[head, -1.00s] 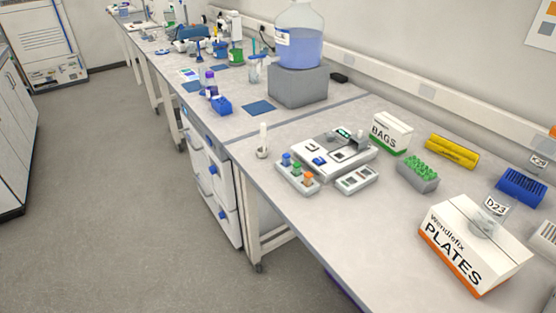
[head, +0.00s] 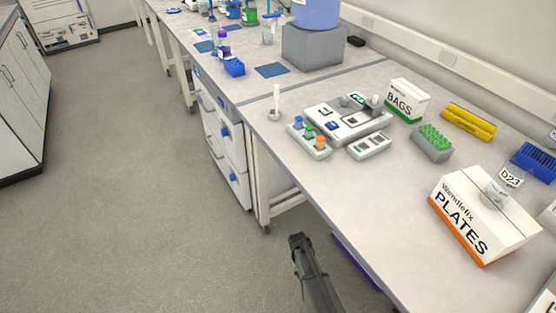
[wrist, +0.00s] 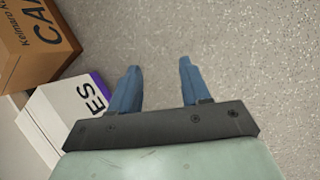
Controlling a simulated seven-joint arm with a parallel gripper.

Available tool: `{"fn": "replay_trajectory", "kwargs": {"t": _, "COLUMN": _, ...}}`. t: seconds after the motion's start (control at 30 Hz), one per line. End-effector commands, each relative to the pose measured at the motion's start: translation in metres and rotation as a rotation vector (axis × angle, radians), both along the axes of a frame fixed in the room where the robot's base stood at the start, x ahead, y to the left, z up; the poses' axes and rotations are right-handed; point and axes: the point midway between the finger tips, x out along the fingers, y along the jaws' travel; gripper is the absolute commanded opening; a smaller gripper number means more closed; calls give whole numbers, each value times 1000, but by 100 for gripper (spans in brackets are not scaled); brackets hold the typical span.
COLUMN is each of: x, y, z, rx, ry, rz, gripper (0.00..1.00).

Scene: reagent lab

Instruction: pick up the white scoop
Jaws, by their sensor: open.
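A white scoop (head: 277,98) appears to stand upright near the left edge of the bench, its handle pointing up from a small round bottom. It is small in the head view, so its exact shape is hard to tell. My gripper (head: 297,238) is in front of the bench, over the floor, well below and apart from the scoop. In the wrist view my gripper (wrist: 157,68) has two blue fingers spread apart with nothing between them, and only floor behind. The scoop does not show in the wrist view.
Beside the scoop are a rack with coloured caps (head: 310,138) and a balance-like device (head: 350,120). A BAGS box (head: 407,101) and a PLATES box (head: 480,217) stand farther right. The wrist view shows a cardboard box (wrist: 32,40) and a white box (wrist: 68,115).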

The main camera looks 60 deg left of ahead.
Motion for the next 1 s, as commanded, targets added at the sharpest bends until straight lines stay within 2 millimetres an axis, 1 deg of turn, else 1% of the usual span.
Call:
{"fn": "replay_trajectory", "kwargs": {"t": 0.03, "x": -6, "y": 13, "z": 22, "rx": 11, "ry": -14, "rz": 10, "gripper": 47}}
{"fn": "replay_trajectory", "kwargs": {"t": 0.07, "x": -8, "y": 17, "z": 33, "rx": 14, "ry": -19, "rz": 9, "gripper": 47}}
{"fn": "replay_trajectory", "kwargs": {"t": 0.1, "x": -10, "y": 23, "z": 48, "rx": 21, "ry": -27, "rz": 9, "gripper": 47}}
{"fn": "replay_trajectory", "kwargs": {"t": 0.17, "x": -14, "y": 30, "z": 71, "rx": 30, "ry": -39, "rz": 5, "gripper": 47}}
{"fn": "replay_trajectory", "kwargs": {"t": 0.2, "x": -16, "y": 34, "z": 87, "rx": 36, "ry": -46, "rz": 1, "gripper": 47}}
{"fn": "replay_trajectory", "kwargs": {"t": 0.27, "x": -19, "y": 40, "z": 111, "rx": 46, "ry": -58, "rz": -4, "gripper": 47}}
{"fn": "replay_trajectory", "kwargs": {"t": 0.3, "x": -22, "y": 44, "z": 128, "rx": 54, "ry": -67, "rz": -8, "gripper": 47}}
{"fn": "replay_trajectory", "kwargs": {"t": 0.47, "x": -35, "y": 56, "z": 195, "rx": 82, "ry": -98, "rz": -25, "gripper": 47}}
{"fn": "replay_trajectory", "kwargs": {"t": 0.5, "x": -38, "y": 58, "z": 212, "rx": 91, "ry": -106, "rz": -29, "gripper": 47}}
{"fn": "replay_trajectory", "kwargs": {"t": 0.73, "x": -62, "y": 63, "z": 304, "rx": 137, "ry": -147, "rz": -55, "gripper": 47}}
{"fn": "replay_trajectory", "kwargs": {"t": 1.0, "x": -92, "y": 53, "z": 403, "rx": 192, "ry": -186, "rz": -88, "gripper": 47}}
